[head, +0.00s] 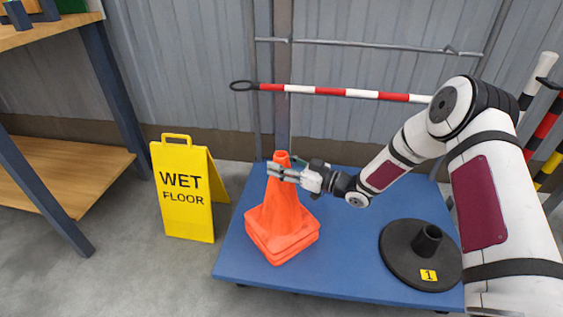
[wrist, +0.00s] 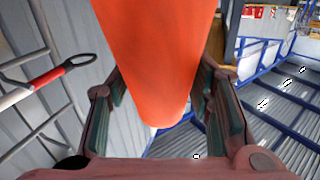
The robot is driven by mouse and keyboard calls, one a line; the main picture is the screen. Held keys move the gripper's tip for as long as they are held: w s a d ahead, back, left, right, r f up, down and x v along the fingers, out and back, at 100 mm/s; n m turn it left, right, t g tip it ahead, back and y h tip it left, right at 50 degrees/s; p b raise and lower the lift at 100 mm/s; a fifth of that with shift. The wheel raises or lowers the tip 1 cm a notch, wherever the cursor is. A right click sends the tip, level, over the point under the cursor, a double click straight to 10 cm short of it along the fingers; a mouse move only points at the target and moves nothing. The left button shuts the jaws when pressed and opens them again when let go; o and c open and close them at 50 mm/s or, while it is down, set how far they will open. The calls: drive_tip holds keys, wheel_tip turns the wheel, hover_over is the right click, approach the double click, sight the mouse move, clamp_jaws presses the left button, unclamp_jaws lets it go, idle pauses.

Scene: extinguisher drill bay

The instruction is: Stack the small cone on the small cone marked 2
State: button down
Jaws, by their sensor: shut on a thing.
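An orange small cone (head: 281,212) stands upright on the left part of the blue platform (head: 345,272). The edge of a second orange base (head: 279,259) shows directly under its base, so one cone sits over another, with little or no gap. No number shows on either cone. My gripper (head: 274,171) is shut on the upper cone near its top, coming from the right. In the wrist view the orange cone (wrist: 158,60) fills the space between my fingers. Most of the lower cone is hidden.
A black round base (head: 400,262) with a yellow label 1 stands at the platform's right. A yellow wet floor sign (head: 184,192) is left of the platform. A red and white pole (head: 330,91) runs behind. A wooden shelf (head: 60,178) stands far left.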

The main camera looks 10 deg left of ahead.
drive_tip(key=shift+f, duration=0.55)
drive_tip(key=c, duration=0.7)
unclamp_jaws()
drive_tip(key=shift+f, duration=0.15)
